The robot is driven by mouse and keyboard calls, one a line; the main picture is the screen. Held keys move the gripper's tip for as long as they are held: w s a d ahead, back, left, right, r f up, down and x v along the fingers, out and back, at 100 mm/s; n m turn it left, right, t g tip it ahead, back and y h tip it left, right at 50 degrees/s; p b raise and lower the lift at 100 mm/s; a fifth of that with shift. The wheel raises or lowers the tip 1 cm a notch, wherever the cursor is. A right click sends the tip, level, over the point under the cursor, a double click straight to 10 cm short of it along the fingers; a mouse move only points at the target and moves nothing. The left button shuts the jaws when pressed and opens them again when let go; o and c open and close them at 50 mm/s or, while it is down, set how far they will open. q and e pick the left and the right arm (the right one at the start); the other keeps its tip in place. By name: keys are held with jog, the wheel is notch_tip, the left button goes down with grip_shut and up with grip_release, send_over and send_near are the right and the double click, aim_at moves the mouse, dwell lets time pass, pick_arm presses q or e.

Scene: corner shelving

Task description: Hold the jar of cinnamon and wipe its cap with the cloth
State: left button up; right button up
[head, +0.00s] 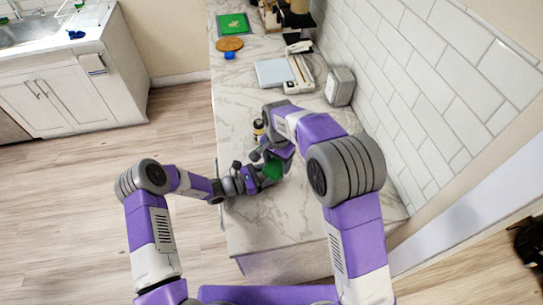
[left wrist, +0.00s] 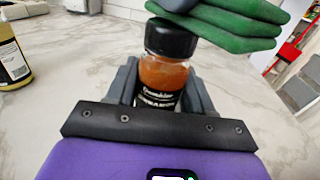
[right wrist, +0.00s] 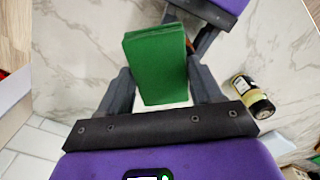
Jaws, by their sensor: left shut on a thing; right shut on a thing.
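The jar of cinnamon (left wrist: 163,77) is a clear jar of orange-brown powder with a black cap (left wrist: 171,38) and a dark label. My left gripper (left wrist: 160,95) is shut on its body and holds it upright. The green cloth (right wrist: 158,65) is folded into a thick pad, and my right gripper (right wrist: 160,92) is shut on it. In the left wrist view the cloth (left wrist: 225,22) is at the cap's upper right, touching or very close to it; I cannot tell which. In the head view the cloth (head: 272,169) hides the jar.
Farther back are a white scale-like device (head: 272,72), a grey box (head: 340,86) and a green board (head: 233,23). A tiled wall bounds the right.

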jog(key=shift+r, duration=4.05)
pick_arm(q)
jog(key=o, duration=1.2)
jog(key=shift+a, duration=0.1)
jog(key=v, duration=1.1)
jog(key=shift+s+a, duration=0.2)
jog(key=shift+a, duration=0.2)
jog(key=shift+s+f, duration=0.1)
pick_arm(e)
jog(key=shift+f, duration=0.1)
